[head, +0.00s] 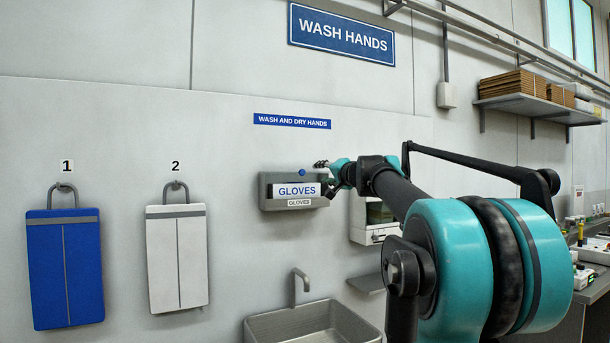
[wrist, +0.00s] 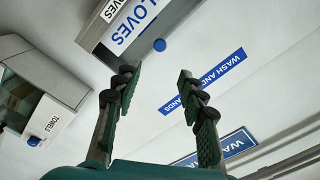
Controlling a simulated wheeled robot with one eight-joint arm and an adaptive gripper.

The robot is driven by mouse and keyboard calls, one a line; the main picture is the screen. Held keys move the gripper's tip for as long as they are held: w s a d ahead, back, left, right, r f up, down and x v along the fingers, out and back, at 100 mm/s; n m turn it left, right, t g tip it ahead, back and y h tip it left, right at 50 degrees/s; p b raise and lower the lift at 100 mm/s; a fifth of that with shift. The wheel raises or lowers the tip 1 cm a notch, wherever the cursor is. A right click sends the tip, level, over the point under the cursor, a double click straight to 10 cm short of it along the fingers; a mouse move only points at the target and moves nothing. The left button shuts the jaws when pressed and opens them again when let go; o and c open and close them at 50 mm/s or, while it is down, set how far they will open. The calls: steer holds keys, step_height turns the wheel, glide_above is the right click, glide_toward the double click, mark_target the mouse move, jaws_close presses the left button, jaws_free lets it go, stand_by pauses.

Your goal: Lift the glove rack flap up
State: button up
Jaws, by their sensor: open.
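The grey glove rack (head: 265,191) hangs on the wall at the centre of the head view, with a white "GLOVES" panel (head: 297,190) on its front. A small blue knob (head: 301,172) shows just above the panel. I cannot tell clearly which part is the flap. My gripper (head: 324,175) is at the rack's right end, partly covering it. In the wrist view my gripper (wrist: 160,72) is open and empty, its two fingers apart. The blue knob (wrist: 159,44) lies beyond the gap between the fingertips, apparently untouched, beside the panel (wrist: 138,24).
A towel dispenser (wrist: 42,105) is on the wall to the right of the rack; it also shows in the head view (head: 372,235), partly behind my arm. A sink (head: 312,325) is below. Blue (head: 65,270) and white (head: 177,258) hanging bags are left. Wall above the rack is clear apart from signs.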

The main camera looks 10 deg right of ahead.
mark_target(303, 173)
steer(key=x, duration=1.7)
steer(key=shift+f, duration=0.1)
steer(key=shift+c, duration=0.6)
jaws_close()
